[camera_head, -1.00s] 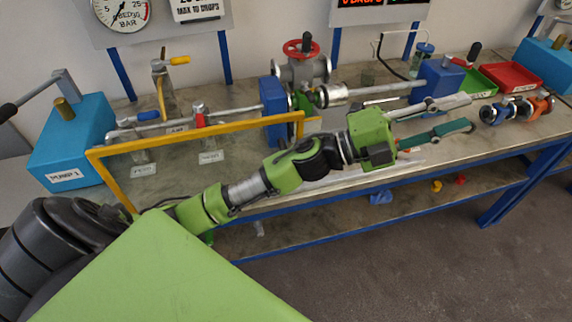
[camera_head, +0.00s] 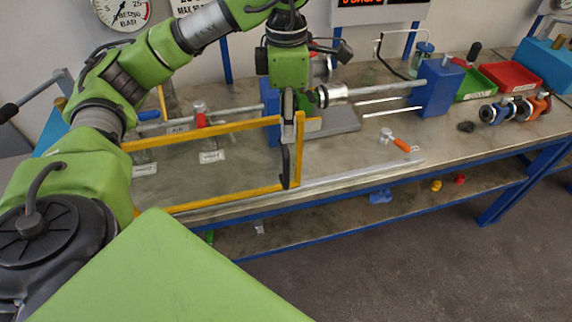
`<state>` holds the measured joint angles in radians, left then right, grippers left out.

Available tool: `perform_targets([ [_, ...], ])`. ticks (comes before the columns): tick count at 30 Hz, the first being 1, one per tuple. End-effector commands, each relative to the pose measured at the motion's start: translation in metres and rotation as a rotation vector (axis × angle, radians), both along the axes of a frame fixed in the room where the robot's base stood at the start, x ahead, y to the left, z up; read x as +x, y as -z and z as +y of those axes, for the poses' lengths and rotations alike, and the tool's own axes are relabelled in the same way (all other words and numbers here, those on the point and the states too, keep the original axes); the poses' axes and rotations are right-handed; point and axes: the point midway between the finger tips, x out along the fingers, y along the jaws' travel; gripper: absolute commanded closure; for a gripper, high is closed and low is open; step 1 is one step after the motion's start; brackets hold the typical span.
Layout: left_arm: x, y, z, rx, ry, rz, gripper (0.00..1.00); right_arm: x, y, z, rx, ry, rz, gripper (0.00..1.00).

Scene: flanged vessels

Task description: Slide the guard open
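The guard is a clear panel in a yellow frame (camera_head: 235,193), standing along the front of the bench before the pipework. A yellow upright (camera_head: 299,130) stands at its right end. My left gripper (camera_head: 287,165) points down at this right end, close beside the upright. Its fingers are seen nearly edge-on and overlap the frame, so I cannot tell whether they are apart or closed on it. My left arm hides the guard's left end. My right gripper is not in view.
Behind the guard are a red-handled valve (camera_head: 199,114) and a blue block. To the right lie an orange-handled part (camera_head: 401,145), a second blue block (camera_head: 440,88), green and red bins (camera_head: 512,76) and flanged fittings (camera_head: 507,110). The bench front right of the guard is fairly clear.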

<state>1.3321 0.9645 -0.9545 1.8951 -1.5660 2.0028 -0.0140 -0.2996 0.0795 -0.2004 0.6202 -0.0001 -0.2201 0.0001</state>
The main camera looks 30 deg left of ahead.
Motion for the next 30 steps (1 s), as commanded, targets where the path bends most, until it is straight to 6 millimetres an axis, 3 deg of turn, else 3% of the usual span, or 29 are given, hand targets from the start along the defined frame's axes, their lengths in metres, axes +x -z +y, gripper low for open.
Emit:
perform_targets([
  [8, -0.002, 0.023, 0.002, 0.009, -0.001, 0.006, 0.71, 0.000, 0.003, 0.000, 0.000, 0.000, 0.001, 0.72],
  [20, -0.002, 0.083, 0.002, 0.007, 0.000, 0.007, 0.71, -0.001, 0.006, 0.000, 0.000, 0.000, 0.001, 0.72],
  [30, -0.001, 0.130, 0.002, 0.008, -0.002, 0.004, 0.71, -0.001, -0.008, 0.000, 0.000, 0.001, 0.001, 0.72],
])
